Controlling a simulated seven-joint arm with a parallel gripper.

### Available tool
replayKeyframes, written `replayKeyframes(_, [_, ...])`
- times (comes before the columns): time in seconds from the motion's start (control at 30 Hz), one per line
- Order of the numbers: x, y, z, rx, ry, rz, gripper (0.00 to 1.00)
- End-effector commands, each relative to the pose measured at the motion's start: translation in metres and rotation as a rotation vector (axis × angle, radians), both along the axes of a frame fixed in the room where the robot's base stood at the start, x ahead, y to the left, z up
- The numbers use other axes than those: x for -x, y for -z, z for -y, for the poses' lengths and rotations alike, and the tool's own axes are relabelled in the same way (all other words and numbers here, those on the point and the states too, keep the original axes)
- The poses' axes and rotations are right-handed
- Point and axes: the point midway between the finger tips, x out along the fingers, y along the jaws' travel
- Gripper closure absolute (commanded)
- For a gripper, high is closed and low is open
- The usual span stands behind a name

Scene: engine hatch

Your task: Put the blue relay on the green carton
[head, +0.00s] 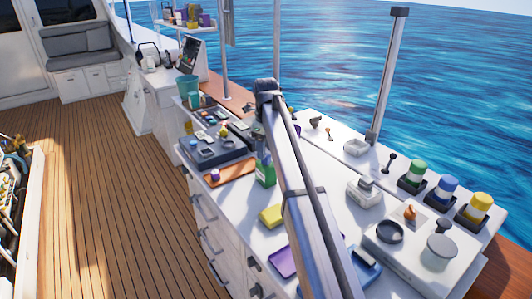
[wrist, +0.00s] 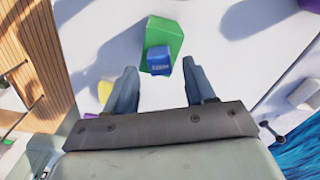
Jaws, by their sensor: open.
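The green carton (head: 265,170) stands on the white counter, partly hidden by my arm in the head view. In the wrist view the green carton (wrist: 165,32) lies just beyond my fingertips. The blue relay (wrist: 160,61) is a small blue block with faint pale markings. It overlaps the near end of the carton in the wrist view; I cannot tell whether it rests on top or stands beside it. My gripper (wrist: 160,72) is open, its fingers apart on either side of the relay with gaps visible. I cannot make out the relay in the head view.
A yellow block (head: 271,216), a purple tray (head: 285,262) and an orange-brown tray (head: 230,174) are near the carton. A dark grey unit (head: 212,152) stands behind. Several coloured canisters stand at the right. Some bare white counter lies around the carton.

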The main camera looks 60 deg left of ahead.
Motion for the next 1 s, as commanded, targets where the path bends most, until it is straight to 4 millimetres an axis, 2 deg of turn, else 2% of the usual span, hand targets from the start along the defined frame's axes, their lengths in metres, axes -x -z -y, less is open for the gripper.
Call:
replayKeyframes(0.2, [-0.001,-0.044,-0.001,-0.001,0.000,0.001,0.46])
replayKeyframes(0.5, [0.000,-0.088,-0.001,0.000,0.000,0.000,0.46])
replayKeyframes(0.7, [0.000,-0.101,0.000,0.000,0.000,0.000,0.46])
replayKeyframes(1.0, [0.000,-0.102,0.000,0.000,0.000,0.000,0.46])
